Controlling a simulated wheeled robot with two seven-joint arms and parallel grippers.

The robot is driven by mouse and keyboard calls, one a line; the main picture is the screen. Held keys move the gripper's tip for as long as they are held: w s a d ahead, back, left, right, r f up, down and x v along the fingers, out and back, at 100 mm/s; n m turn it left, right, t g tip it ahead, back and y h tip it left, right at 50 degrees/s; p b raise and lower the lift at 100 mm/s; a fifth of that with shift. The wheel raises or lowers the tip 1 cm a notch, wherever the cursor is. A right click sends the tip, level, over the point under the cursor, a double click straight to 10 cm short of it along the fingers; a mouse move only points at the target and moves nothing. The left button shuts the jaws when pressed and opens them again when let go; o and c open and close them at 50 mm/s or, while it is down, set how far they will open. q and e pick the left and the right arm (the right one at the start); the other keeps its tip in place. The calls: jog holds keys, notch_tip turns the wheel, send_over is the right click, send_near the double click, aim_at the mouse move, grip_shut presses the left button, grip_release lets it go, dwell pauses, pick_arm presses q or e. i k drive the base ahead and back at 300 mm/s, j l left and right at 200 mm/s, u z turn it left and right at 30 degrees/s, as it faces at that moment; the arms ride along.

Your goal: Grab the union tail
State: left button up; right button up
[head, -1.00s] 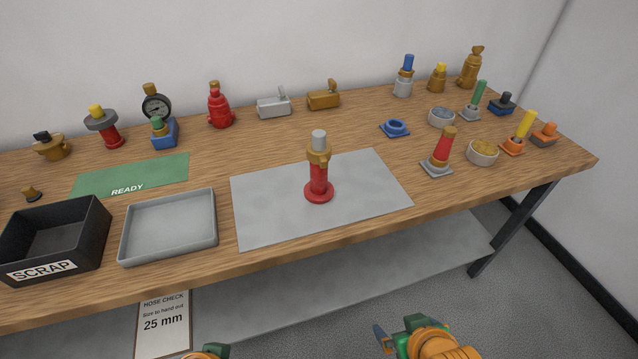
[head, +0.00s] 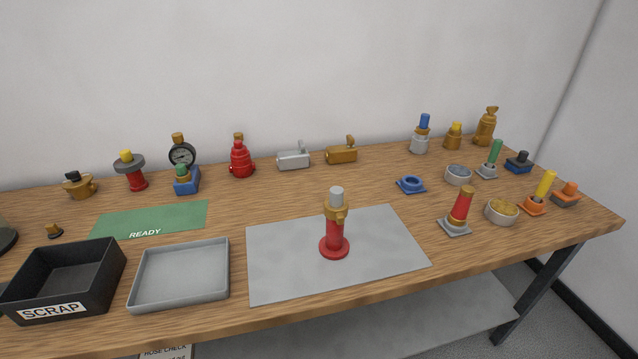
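A red fitting (head: 335,240) with a round red foot stands upright on the grey mat (head: 285,265) in the middle of the table. A brass collar (head: 335,212) sits on top of it, and a short grey tube (head: 336,195) rises from the collar. I cannot tell for sure which piece is the union tail; several similar upright fittings stand at the right, such as a red and brass one (head: 461,206) on a grey square base and a grey one with a blue top (head: 422,135). Neither gripper shows in the head view now.
A black SCRAP box (head: 105,278) and an empty grey tray (head: 222,262) stand at the front left. A green READY mat (head: 160,218) lies behind them. Valves and a gauge (head: 182,155) line the back. Small dishes, like one with brass contents (head: 502,212), stand at the right.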

aim_at(336, 193)
jog(key=i+l+u, duration=0.15)
jog(key=l+u, duration=0.65)
jog(key=l, duration=0.15)
jog(key=l+u, duration=0.4)
jog(key=i+l, duration=0.05)
jog(key=l, duration=0.05)
